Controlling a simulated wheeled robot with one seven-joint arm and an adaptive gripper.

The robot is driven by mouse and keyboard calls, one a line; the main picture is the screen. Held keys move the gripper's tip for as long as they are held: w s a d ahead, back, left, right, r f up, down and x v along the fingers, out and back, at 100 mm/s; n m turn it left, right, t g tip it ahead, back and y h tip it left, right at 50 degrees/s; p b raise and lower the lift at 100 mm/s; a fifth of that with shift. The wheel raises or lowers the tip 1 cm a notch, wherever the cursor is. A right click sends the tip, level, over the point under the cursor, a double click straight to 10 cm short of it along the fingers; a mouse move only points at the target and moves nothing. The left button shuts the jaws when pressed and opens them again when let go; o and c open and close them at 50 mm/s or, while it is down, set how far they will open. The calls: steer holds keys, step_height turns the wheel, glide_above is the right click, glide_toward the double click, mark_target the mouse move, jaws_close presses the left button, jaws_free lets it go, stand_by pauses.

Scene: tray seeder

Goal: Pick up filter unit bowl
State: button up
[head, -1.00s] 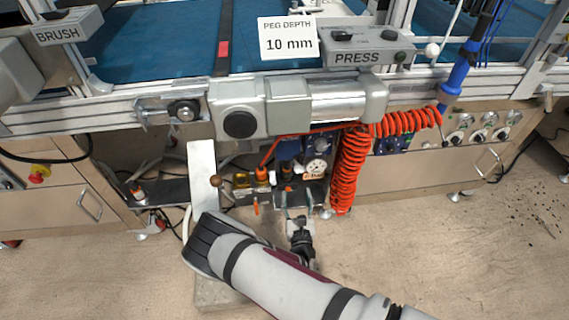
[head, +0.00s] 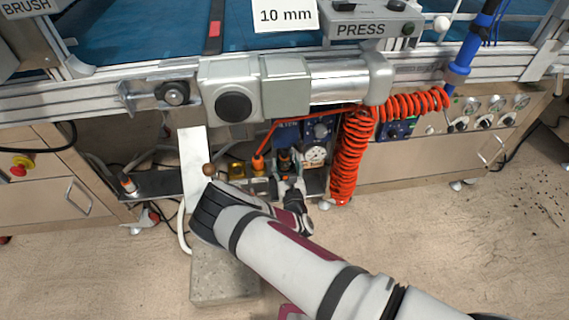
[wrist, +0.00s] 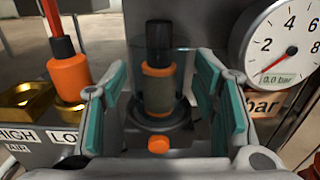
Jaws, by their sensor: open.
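The filter unit bowl (wrist: 185,104) shows in the wrist view as a clear cup around a grey-green filter element with orange bands and a black top. A small orange knob sits at its lower front. My gripper (wrist: 162,96) is open, with its teal-padded fingers on the left and right sides of the bowl. I cannot tell whether the pads touch it. In the head view my gripper (head: 289,176) is under the machine's rail at the filter unit, and it and my arm hide most of the bowl.
A pressure gauge (wrist: 289,46) reading 0.0 bar stands close on the right. An orange fitting (wrist: 68,75) on a brass block is on the left. A coiled orange hose (head: 349,160) hangs right of my gripper. A steel rail (head: 430,73) runs above.

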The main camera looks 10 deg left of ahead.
mark_target(285, 152)
steer(key=shift+b+x, duration=0.7)
steer(key=shift+x, duration=1.05)
steer(key=shift+s, duration=0.1)
steer(key=c, duration=1)
steer(key=shift+o, duration=0.2)
steer(key=shift+r, duration=0.1)
steer(key=shift+r+p, duration=1.3)
steer(key=shift+r, duration=0.55)
steer(key=p+v, duration=0.5)
steer(key=v, duration=1.3)
steer(key=shift+f, duration=0.2)
